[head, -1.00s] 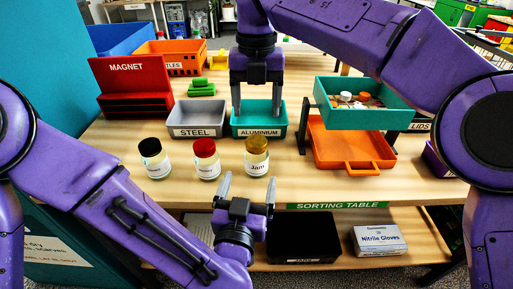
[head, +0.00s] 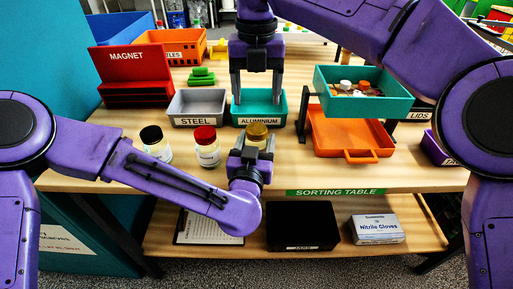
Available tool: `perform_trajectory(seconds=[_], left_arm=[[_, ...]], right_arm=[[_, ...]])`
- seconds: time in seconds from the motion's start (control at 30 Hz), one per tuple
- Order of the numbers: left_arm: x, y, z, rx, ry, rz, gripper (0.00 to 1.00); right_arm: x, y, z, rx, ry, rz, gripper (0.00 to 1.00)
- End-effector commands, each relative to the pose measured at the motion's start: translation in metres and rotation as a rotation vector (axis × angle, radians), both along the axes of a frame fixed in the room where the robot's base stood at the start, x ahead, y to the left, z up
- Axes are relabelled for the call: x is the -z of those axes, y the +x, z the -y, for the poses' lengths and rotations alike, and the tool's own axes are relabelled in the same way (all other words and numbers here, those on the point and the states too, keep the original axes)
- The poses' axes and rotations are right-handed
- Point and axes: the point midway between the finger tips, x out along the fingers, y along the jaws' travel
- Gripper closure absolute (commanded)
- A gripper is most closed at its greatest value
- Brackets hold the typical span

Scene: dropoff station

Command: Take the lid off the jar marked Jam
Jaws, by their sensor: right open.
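The Jam jar, seen by its amber-gold lid (head: 257,131), stands at the right of a row of three jars on the sorting table. Its lid is on. My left gripper (head: 255,140) is at this jar, one finger on each side. The gripper hides the jar's label and lower body. I cannot tell whether the fingers touch the glass. My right gripper (head: 257,100) is open, empty and pointing down over the teal aluminium bin (head: 259,121), behind the Jam jar.
A red-lidded jar (head: 207,152) and a black-lidded jar (head: 156,146) stand left of the Jam jar. A grey steel bin (head: 196,121) is behind them. A raised teal tray of lids (head: 364,107) and an orange tray (head: 350,140) are at right.

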Motion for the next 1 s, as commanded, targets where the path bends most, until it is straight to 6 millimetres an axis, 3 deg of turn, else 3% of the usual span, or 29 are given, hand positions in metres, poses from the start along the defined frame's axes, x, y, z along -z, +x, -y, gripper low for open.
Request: perform_trajectory(seconds=[0.03, 0.13, 0.17, 0.27, 0.37, 0.8, 1.0], left_arm=[[0.0, -0.0001, 0.0, 0.0, 0.0, 0.0, 0.63], [-0.0001, -0.0001, 0.0001, 0.0, 0.0, 0.0, 0.95], [-0.0002, -0.0001, 0.0001, 0.0, 0.0, 0.0, 1.0], [-0.0002, -0.0002, 0.0001, 0.0, 0.0, 0.001, 1.0], [-0.0003, -0.0002, 0.0002, 0.0, 0.0, 0.001, 1.0], [-0.0005, -0.0002, 0.0002, 0.0, 0.0, 0.001, 1.0], [-0.0004, -0.0002, 0.0002, 0.0, 0.0, 0.001, 1.0]], right_arm=[[0.0, 0.0, 0.0, 0.0, 0.0, 0.0, 0.29], [0.0, 0.0, 0.0, 0.0, 0.0, 0.0, 0.29], [0.0, 0.0, 0.0, 0.001, 0.0, 0.0, 0.29], [0.0, 0.0, 0.0, 0.053, 0.0, 0.0, 0.29], [-0.0001, -0.0001, 0.0, 0.226, 0.0, 0.0, 0.29], [-0.0002, -0.0006, -0.0003, 1.599, -0.001, 0.0, 0.29], [-0.0002, -0.0007, -0.0003, 2.118, -0.002, 0.001, 0.29]])
